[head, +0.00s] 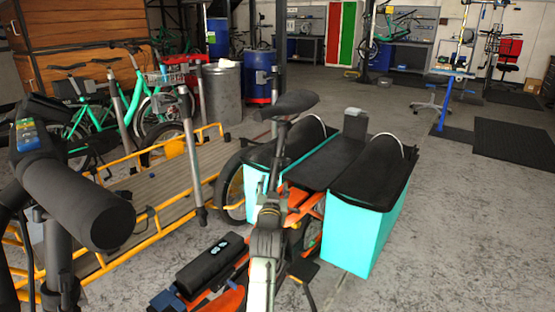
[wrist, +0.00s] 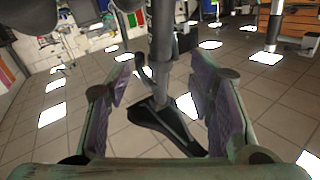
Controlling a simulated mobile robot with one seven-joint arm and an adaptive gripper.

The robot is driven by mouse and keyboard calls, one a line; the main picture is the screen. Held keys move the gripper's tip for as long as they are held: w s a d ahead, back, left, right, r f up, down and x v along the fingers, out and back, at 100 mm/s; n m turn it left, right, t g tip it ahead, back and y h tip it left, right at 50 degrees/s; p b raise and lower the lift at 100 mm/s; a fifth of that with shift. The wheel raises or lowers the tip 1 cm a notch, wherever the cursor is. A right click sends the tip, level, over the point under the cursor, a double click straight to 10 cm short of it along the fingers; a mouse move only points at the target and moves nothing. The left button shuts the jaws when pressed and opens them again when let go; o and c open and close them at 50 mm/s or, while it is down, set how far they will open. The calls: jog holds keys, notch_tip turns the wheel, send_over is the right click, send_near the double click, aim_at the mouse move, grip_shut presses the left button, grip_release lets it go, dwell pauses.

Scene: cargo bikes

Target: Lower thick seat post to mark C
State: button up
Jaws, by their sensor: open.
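The grey seat post (head: 279,150) rises from the orange-framed cargo bike in the head view, with a black saddle (head: 283,103) on top. In the wrist view, which looks inverted, the post (wrist: 162,45) runs down the middle and the saddle (wrist: 165,128) is low in the picture. My gripper (head: 271,192) is at the post below the saddle. In the wrist view my gripper (wrist: 160,82) is open, one finger on each side of the post, with gaps visible. Mark C is not readable in either view. The lower post is partly hidden by my arm.
Turquoise cargo boxes (head: 366,232) with black covers flank the bike's rear. Open concrete floor (head: 450,210) is at the right.

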aim_at(276, 171)
jog(key=w, duration=0.7)
jog(key=w+p, duration=0.1)
jog(key=w, duration=0.3)
jog(key=shift+w+d+r, duration=0.1)
jog(key=shift+w+d, duration=0.1)
jog(key=shift+d, duration=0.15)
jog(key=shift+c, duration=0.3)
grip_shut()
jog(key=shift+d, duration=0.1)
